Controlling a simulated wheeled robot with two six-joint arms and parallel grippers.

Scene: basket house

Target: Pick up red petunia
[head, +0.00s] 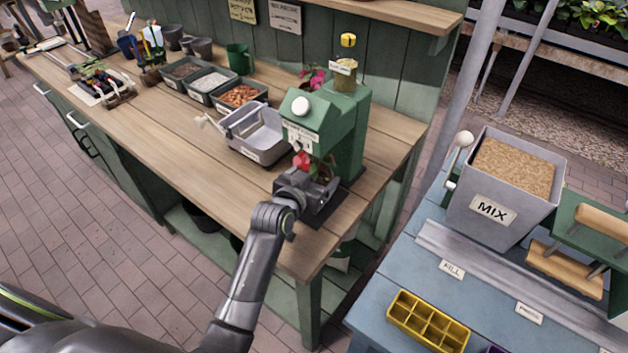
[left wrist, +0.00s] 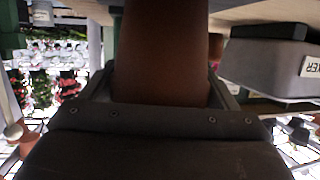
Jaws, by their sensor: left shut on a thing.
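The red petunia (head: 302,160) shows as a small red bloom with some green just beyond my left gripper (head: 312,190), in front of the green machine (head: 330,125) on the wooden bench. In the left wrist view a brown terracotta pot (left wrist: 165,55) fills the space between the fingers of my left gripper (left wrist: 165,95), which is shut on it. The bloom is out of sight in that view, and the gripper hides most of the pot in the head view. My right gripper is in neither view.
A grey tray (head: 255,132) stands left of the machine. Filled bins (head: 238,97) and pots line the back of the wooden bench (head: 165,125). A pink-flowered plant (head: 313,78) stands behind the machine. At right, a blue table (head: 400,270) holds a MIX hopper (head: 490,210) and yellow tray (head: 428,320).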

